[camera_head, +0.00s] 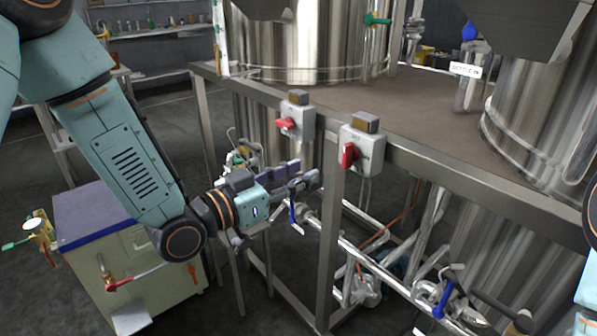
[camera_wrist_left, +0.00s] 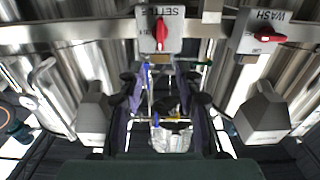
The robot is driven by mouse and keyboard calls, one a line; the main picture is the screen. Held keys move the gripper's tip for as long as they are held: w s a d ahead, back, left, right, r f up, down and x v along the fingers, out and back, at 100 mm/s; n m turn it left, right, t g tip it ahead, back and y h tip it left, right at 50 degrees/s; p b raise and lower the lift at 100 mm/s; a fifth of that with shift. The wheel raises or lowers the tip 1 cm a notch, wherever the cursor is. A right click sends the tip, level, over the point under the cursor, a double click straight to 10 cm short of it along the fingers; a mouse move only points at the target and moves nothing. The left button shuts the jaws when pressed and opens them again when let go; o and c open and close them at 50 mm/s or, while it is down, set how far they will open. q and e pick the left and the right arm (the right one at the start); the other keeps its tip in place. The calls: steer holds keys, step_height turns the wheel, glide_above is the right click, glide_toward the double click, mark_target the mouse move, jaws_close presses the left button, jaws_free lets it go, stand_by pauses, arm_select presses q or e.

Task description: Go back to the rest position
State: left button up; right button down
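My left gripper (camera_head: 305,181) is stretched forward in the middle of the head view, just below and in front of the two switch boxes. In the left wrist view its two dark fingers (camera_wrist_left: 160,90) stand apart with a clear gap and nothing held between them. The box labelled SETTLE (camera_wrist_left: 146,48) lies straight beyond the fingertips, its red handle upright; it is the right box (camera_head: 371,140) in the head view. The WASH box (camera_wrist_left: 245,45) has its red handle turned sideways; it is the left box (camera_head: 298,110). My right gripper is out of view.
A metal frame (camera_head: 455,180) carries both boxes and large steel tanks (camera_head: 300,45). Pipes and a blue-handled valve (camera_head: 445,298) lie below it. A cream cabinet with a dark top (camera_head: 95,213) stands at left, under my left arm. Shelves (camera_head: 160,30) are behind.

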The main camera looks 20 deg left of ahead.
arm_select(q)
steer(key=s+a+f+n+g+y, duration=0.3)
steer(key=s+f+g+y, duration=0.15)
steer(key=f, duration=0.65)
steer(key=s+a+f+n+g+y, duration=0.25)
steer(key=s+f, duration=0.35)
steer(key=f, duration=0.4)
steer(key=s+a+f+g+y, duration=0.1)
steer(key=s+f+g, duration=0.3)
steer(key=s, duration=0.8)
steer(key=s+f+n+g+y, duration=0.1)
steer(key=s+f+g, duration=0.3)
steer(key=s+f, duration=0.5)
steer(key=s, duration=0.3)
steer(key=shift+s+a+f+y, duration=0.15)
steer(key=shift+a+f+y, duration=0.1)
steer(key=shift+a+y, duration=0.15)
